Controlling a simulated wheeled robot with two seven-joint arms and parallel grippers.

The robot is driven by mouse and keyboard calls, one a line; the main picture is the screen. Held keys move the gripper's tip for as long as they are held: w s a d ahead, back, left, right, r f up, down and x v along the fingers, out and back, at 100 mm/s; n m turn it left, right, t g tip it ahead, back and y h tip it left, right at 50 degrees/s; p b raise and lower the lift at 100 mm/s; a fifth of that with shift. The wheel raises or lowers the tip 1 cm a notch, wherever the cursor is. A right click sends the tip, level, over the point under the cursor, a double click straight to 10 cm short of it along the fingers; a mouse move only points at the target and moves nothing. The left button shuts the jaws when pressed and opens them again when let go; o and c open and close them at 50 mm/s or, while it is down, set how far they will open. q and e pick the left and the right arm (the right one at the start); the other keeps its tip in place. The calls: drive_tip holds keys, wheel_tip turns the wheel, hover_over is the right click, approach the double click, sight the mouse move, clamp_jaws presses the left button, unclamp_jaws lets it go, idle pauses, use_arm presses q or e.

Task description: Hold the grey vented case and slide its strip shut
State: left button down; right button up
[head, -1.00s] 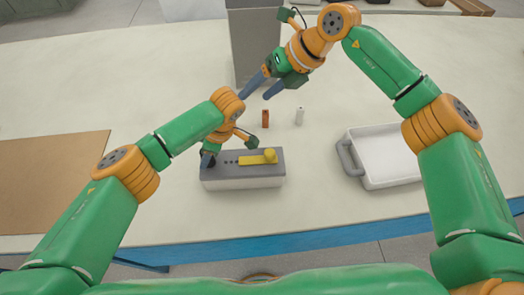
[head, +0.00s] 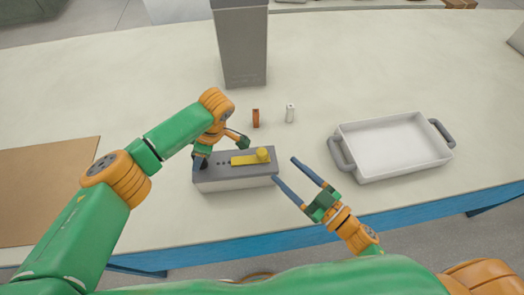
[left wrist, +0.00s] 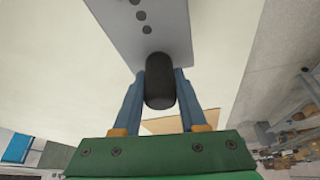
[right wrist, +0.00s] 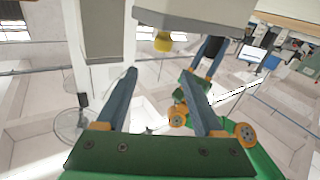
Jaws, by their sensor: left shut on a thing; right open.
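The grey vented case (head: 235,178) stands on the table, with a grey top, pale sides and a row of dark holes. A yellow strip (head: 245,159) with a round knob (head: 262,154) lies on the right part of its top. My left gripper (head: 199,164) is shut on a dark knob (left wrist: 160,82) at the left end of the case. My right gripper (head: 283,170) is open and empty, just right of the case, its fingers pointing up and left. In the right wrist view the yellow knob (right wrist: 163,42) shows beyond the fingertips (right wrist: 125,85).
An orange battery (head: 255,118) and a white battery (head: 290,113) stand behind the case. A tall grey box (head: 241,45) stands farther back. A white tray (head: 345,150) with grey handles is at right, a brown mat (head: 45,190) at left.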

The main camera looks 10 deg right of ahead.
sight(266, 156)
drive_tip(key=shift+m+h, duration=0.4)
drive_tip(key=shift+m, duration=0.3)
drive_tip(key=x, duration=0.3)
drive_tip(key=f+x, duration=0.1)
drive_tip(key=x, duration=0.6)
drive_tip(key=shift+s+a+f, duration=0.1)
drive_tip(key=shift+a+f, duration=0.1)
drive_tip(key=shift+f, duration=0.05)
clamp_jaws()
